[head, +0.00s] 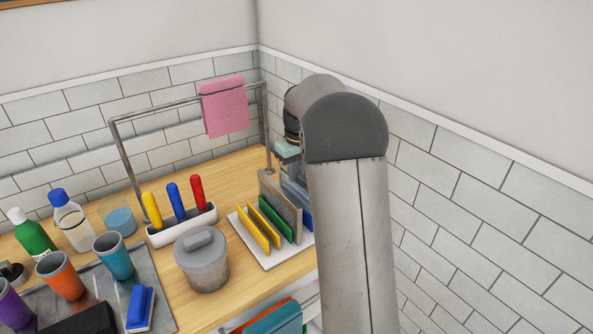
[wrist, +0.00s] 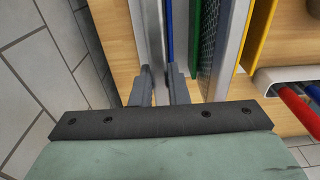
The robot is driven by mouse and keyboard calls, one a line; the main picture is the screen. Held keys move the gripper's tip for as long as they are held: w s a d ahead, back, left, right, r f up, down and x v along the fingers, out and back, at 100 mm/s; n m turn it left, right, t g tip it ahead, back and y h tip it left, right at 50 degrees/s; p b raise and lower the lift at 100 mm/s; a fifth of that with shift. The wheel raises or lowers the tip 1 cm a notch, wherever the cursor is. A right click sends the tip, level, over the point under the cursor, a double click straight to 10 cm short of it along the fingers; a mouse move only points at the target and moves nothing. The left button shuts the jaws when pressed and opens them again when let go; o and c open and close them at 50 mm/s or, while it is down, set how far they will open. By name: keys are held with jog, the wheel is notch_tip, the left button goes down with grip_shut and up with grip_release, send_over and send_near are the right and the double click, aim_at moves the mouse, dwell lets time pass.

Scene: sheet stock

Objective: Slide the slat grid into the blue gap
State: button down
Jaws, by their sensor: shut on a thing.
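My gripper (wrist: 161,84) is shut on a light grey panel, the slat grid (wrist: 151,35), seen nearly edge-on between the fingers in the wrist view. A blue divider (wrist: 170,32) stands close along its right side there; I cannot tell whether the grid touches it or how deep its lower edge is. In the head view the grid (head: 296,190) hangs upright over the right end of the white rack (head: 268,263), near a blue divider (head: 308,218). My arm hides much of that end, including part of the blue gap.
A grey mesh panel (head: 284,212) stands in the rack beside green dividers (head: 277,219); yellow dividers (head: 253,229) are farther left. A grey lidded pot (head: 202,265) and a holder (head: 182,225) with coloured handles stand left. A metal rail with a pink cloth (head: 224,107) rises behind. Tiled wall is close right.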

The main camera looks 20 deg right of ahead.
jog(key=shift+f+b, duration=0.35)
jog(key=shift+f, duration=0.3)
jog(key=c, duration=1.3)
grip_release()
jog(key=shift+s+r+p, duration=0.15)
jog(key=shift+r+p, duration=1.3)
jog(key=shift+r, duration=0.6)
jog(key=shift+s+r+p, duration=0.1)
jog(key=shift+r+p, duration=1.35)
jog(key=shift+r, duration=0.55)
